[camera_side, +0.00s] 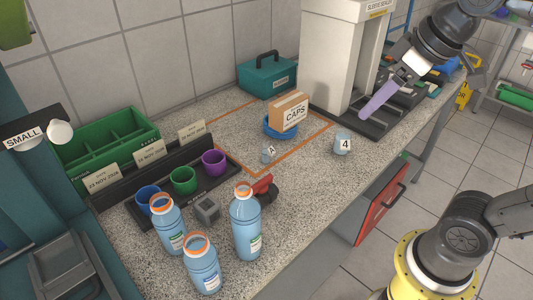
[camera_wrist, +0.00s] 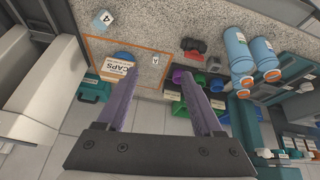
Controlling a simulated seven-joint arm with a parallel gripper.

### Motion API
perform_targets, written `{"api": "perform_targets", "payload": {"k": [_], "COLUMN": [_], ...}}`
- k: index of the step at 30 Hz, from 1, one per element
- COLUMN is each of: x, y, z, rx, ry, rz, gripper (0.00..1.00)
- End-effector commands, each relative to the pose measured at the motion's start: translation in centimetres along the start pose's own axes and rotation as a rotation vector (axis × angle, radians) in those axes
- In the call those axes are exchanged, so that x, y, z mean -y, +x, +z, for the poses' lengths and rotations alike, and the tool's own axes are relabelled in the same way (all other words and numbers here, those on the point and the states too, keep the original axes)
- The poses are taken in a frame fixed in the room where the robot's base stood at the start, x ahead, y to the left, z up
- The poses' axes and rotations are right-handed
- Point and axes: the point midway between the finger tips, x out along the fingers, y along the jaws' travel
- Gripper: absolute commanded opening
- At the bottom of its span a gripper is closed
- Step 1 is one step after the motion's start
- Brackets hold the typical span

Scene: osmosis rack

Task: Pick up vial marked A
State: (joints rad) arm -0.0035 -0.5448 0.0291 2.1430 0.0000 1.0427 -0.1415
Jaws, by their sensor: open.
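The vial marked A (camera_side: 267,154) is a small, clear, pale vial standing on the speckled counter inside the orange outline, in front of the CAPS box. It also shows in the wrist view (camera_wrist: 156,60), beyond and between my fingertips. My gripper (camera_side: 366,114) has long purple fingers and hangs in the air, to the right of the vial in the side view. The fingers are spread and empty in the wrist view (camera_wrist: 159,72). A similar vial marked 4 (camera_side: 342,144) stands outside the outline, nearer the counter's front edge.
Blue bottles (camera_side: 246,225) and a red-and-black tool (camera_side: 263,190) stand in front. Coloured cups (camera_side: 214,162) are at left. A white machine (camera_side: 335,55) stands near my gripper.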

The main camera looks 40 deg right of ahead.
Motion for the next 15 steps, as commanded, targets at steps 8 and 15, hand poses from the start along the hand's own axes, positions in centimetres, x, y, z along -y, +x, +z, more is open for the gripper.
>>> {"api": "perform_targets", "payload": {"k": [8,15], "x": [-1.2,-1.7], "y": [3.5,11.0], "z": [-10.5,-16.9], "rx": [0.124,0.244], "ry": [-0.087,-0.139], "rz": [-0.026,-0.056], "gripper": [0.68,0.68]}}
